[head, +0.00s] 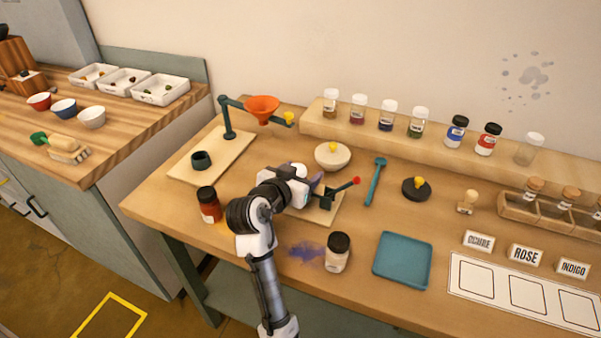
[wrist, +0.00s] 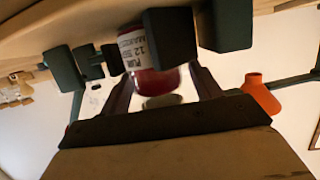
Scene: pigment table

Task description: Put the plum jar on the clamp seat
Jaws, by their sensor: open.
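In the wrist view, a jar of dark red-plum contents with a white label (wrist: 140,48) is between my fingers. Its lettering is only partly readable, so I cannot confirm it is the plum jar. My gripper (wrist: 162,82) is open, one finger on each side of the jar; contact is unclear. Dark clamp blocks (wrist: 170,36) are close beside the jar and partly cover it. In the head view, my gripper (head: 313,184) is over the clamp (head: 327,201) with its red-tipped lever (head: 355,181). My gripper hides the jar there; whether it rests on the seat is unclear.
A dark-lidded red jar (head: 208,204) stands left of my arm and a pale jar (head: 337,253) stands in front. A cream bowl (head: 332,157) is behind the clamp. A teal tool (head: 375,182) and blue tray (head: 402,260) lie to the right. Several jars line the shelf (head: 312,121).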

